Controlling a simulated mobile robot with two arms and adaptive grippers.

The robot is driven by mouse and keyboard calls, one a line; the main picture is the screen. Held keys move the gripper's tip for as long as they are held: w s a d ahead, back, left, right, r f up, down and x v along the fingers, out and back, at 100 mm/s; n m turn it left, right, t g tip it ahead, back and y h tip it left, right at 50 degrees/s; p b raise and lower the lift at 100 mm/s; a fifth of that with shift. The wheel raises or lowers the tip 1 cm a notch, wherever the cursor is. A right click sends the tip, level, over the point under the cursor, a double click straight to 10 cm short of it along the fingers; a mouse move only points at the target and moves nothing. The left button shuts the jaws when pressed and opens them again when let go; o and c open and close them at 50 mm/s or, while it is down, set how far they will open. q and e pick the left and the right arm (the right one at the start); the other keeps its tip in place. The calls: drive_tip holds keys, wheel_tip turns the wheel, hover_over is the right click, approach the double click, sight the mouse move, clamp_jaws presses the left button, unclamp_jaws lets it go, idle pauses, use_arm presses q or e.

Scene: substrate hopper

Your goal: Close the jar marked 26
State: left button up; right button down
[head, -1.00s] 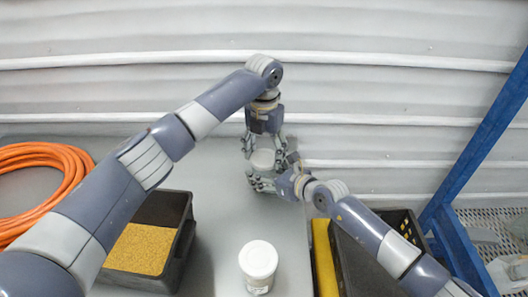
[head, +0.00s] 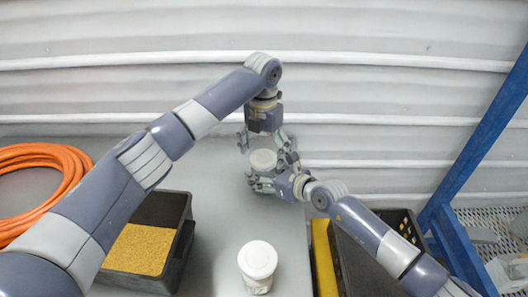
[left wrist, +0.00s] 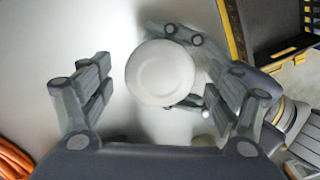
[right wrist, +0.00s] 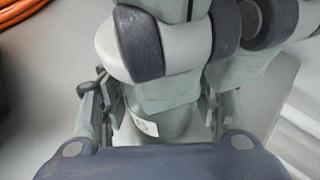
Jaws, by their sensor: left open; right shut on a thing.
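A jar with a round white lid (head: 263,160) stands upright at the back of the table. My right gripper (head: 262,182) is shut on its body from the right. In the right wrist view the pale jar body (right wrist: 172,122) sits between the fingers, with part of a label showing; its number cannot be read. My left gripper (head: 265,143) is open above this jar. In the left wrist view its fingers stand apart on either side of the white lid (left wrist: 160,73). A second white-lidded jar (head: 257,262) stands upright at the front; its marking is not legible.
A dark bin (head: 185,245) with yellow grains stands at left, beside a coiled orange hose (head: 65,165). A black crate with a yellow edge (head: 322,255) is at right. A blue post (head: 485,130) rises farther right. The table around the front jar is clear.

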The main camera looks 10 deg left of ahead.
use_arm(q)
wheel_tip(320, 180, up, 4)
drive_tip(key=shift+r, duration=0.1)
drive_tip(key=shift+c, duration=0.4)
